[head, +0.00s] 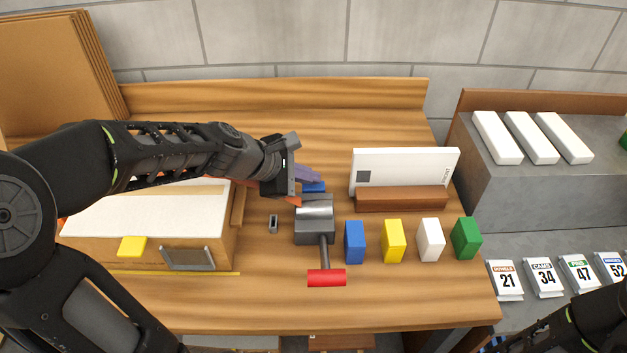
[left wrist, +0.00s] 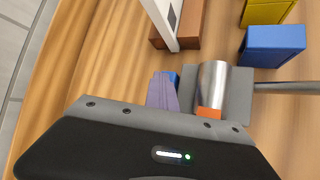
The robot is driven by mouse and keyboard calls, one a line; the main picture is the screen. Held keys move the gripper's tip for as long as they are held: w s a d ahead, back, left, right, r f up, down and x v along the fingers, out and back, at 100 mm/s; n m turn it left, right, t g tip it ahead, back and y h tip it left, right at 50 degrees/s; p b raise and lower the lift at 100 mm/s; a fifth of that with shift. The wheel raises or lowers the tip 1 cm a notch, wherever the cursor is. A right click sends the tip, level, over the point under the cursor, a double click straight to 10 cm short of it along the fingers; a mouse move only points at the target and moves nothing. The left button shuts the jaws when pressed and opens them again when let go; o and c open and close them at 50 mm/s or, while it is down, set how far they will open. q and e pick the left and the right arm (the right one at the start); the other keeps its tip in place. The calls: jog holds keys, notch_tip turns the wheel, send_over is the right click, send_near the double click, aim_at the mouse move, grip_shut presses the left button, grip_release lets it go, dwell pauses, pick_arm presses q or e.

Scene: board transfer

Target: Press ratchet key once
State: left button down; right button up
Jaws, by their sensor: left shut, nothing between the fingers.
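A grey ratchet block (head: 314,230) with a silver roller sits mid-table. A rod runs from it to a red handle (head: 326,278) at the front. A small blue key (head: 314,187) shows at the block's back edge, partly hidden by my left gripper (head: 299,187). My left gripper is shut and empty, over the back left of the block. In the left wrist view the block (left wrist: 238,97) and the blue key (left wrist: 174,78) lie just beyond the gripper's purple and orange parts. Contact with the key cannot be told. My right gripper is out of view.
Blue, yellow, white and green blocks (head: 393,241) stand in a row right of the ratchet. A white panel (head: 405,172) stands in a wooden holder behind them. A pale-topped wooden box (head: 150,240) is at left. Number cards (head: 506,279) stand at right.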

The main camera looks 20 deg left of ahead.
aim_at(309, 187)
pick_arm(q)
jog(key=shift+r+p, duration=1.2)
jog(key=shift+p, duration=0.05)
notch_tip(309, 187, up, 5)
jog(key=p, duration=0.5)
dwell(0.6)
